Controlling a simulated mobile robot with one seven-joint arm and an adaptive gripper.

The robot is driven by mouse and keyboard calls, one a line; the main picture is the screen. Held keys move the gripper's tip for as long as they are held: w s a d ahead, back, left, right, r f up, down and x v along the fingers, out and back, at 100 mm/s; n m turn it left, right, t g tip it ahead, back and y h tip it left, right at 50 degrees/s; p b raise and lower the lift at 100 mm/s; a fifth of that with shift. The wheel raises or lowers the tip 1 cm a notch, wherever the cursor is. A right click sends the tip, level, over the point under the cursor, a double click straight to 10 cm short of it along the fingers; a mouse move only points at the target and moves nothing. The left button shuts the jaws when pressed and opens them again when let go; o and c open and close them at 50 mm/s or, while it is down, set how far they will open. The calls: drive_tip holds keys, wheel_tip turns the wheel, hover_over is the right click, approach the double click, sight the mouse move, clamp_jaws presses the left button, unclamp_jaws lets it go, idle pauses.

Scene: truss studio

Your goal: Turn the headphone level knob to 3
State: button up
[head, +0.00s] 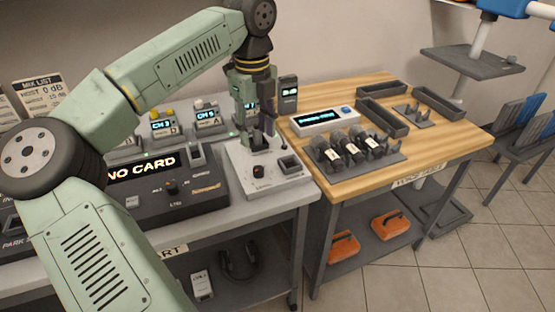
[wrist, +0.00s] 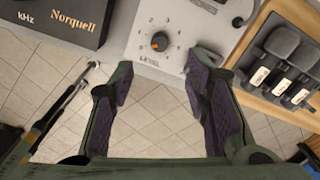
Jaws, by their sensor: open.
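The headphone level knob (wrist: 160,41) is a small black round knob with an orange mark towards its left side. It sits on a light grey panel (wrist: 140,65), with printed marks around it, too small to read surely, and the word LEVEL below. In the head view the knob (head: 259,172) is on the front of a light grey box (head: 285,180). My gripper (wrist: 159,76) is open and empty, its fingers spread to either side of the knob's line, apart from it. In the head view my gripper (head: 257,141) hangs over the box behind the knob.
A black NO CARD recorder (head: 150,205) stands left of the box. To the right, a wooden table (head: 440,125) holds a rack of microphones (head: 350,150), a white display unit (head: 325,120) and grey trays (head: 383,117). A small upright post (head: 196,155) stands near the recorder.

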sight(258, 168)
wheel_tip(258, 168, down, 11)
drive_tip(key=shift+r+p, duration=0.15)
drive_tip(key=shift+p, duration=1.05)
drive_tip(key=shift+c, duration=0.5)
clamp_jaws()
